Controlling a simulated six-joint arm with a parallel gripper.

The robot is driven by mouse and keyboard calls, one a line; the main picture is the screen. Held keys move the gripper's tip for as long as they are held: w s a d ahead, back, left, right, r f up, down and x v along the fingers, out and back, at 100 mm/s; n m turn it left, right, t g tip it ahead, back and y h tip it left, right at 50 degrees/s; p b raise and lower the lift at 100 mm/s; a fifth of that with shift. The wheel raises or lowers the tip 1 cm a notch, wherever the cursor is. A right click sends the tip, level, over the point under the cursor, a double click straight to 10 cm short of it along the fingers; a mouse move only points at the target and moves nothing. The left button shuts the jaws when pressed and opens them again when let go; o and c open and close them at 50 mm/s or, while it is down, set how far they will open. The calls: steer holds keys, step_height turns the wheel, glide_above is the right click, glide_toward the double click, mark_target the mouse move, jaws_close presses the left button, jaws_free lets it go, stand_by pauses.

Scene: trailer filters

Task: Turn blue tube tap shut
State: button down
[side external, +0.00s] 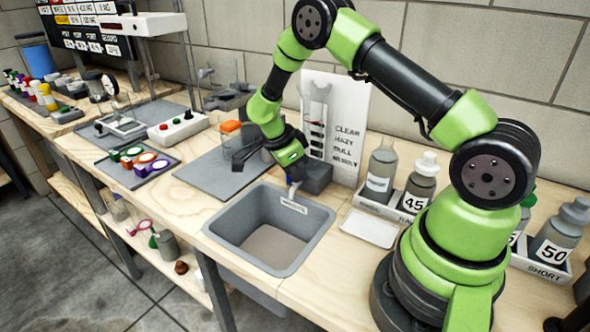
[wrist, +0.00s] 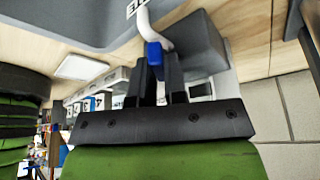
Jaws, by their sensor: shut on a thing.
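The blue tap (wrist: 154,54) is a small blue lever on a white tube (wrist: 158,30) that comes out of a grey block (wrist: 205,45). In the wrist view my gripper (wrist: 160,72) has its two dark fingers closed on either side of the blue tap. In the side view my gripper (side external: 296,177) is low at the near left of the grey block (side external: 318,178), above the back edge of the sink (side external: 240,217). The white tube (side external: 293,188) points down toward the sink there. The tap itself is mostly hidden in the side view.
A beaker with an orange top (side external: 230,127) stands left of my gripper on a grey mat (side external: 205,175). A white board with words (side external: 345,125) stands behind the block. A white tray (side external: 368,228) and labelled bottles (side external: 419,185) are to the right.

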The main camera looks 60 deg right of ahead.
steer(key=c, duration=1.2)
jaws_free()
steer(key=shift+o, duration=0.2)
